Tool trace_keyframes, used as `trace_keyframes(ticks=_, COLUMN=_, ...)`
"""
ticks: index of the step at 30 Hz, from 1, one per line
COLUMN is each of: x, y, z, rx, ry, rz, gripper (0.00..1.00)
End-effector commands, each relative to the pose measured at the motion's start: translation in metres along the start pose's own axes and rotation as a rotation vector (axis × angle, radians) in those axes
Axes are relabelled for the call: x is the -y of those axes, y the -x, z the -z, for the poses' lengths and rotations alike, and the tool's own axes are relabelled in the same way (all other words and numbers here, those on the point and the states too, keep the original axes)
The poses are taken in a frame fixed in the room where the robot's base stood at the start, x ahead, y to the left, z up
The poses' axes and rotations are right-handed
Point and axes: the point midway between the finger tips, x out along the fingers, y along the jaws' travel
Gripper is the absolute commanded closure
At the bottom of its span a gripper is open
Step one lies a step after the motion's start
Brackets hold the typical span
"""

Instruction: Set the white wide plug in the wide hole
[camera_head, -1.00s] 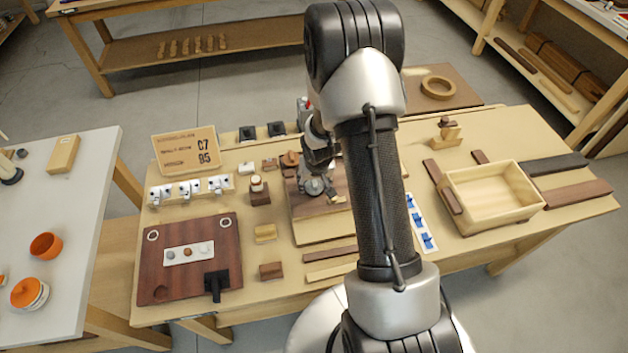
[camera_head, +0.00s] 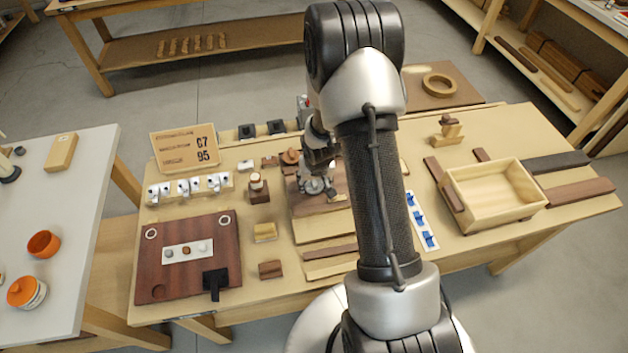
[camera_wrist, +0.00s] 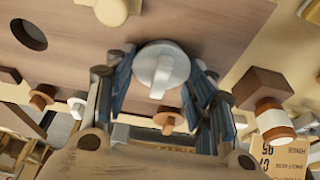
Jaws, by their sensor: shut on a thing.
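The white plug (camera_wrist: 163,62) is a round disc with a raised tab, held between my gripper's fingers in the wrist view. My gripper (camera_head: 317,186) is shut on it, low over the brown wooden board (camera_head: 318,229) in the head view. The board also fills the top of the wrist view (camera_wrist: 210,25). A dark round hole (camera_wrist: 29,35) shows in the board at the upper left there, to one side of the plug. A tan round knob (camera_wrist: 111,10) stands on the board near the top edge. Whether the plug touches the board, I cannot tell.
A brown block with a white-and-orange bottle (camera_wrist: 272,115) stands at the right of the wrist view, beside a lettered sign (camera_wrist: 285,157). Small knobs (camera_wrist: 166,119) lie behind the fingers. In the head view, an open wooden box (camera_head: 497,190) stands at right.

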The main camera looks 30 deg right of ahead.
Motion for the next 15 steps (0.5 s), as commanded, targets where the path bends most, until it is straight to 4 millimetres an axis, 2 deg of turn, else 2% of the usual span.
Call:
trace_keyframes(ticks=2, x=0.0, y=-0.0014, z=-0.0004, rx=0.0, ry=0.0, rz=0.0, gripper=0.63)
trace_keyframes(ticks=3, x=0.0, y=-0.0009, z=-0.0002, rx=0.0, ry=0.0, rz=0.0, gripper=0.47)
trace_keyframes(ticks=12, x=0.0, y=-0.0007, z=-0.0002, rx=0.0, ry=0.0, rz=0.0, gripper=0.27)
trace_keyframes(ticks=15, x=0.0, y=-0.0007, z=-0.0002, rx=0.0, ry=0.0, rz=0.0, gripper=0.27)
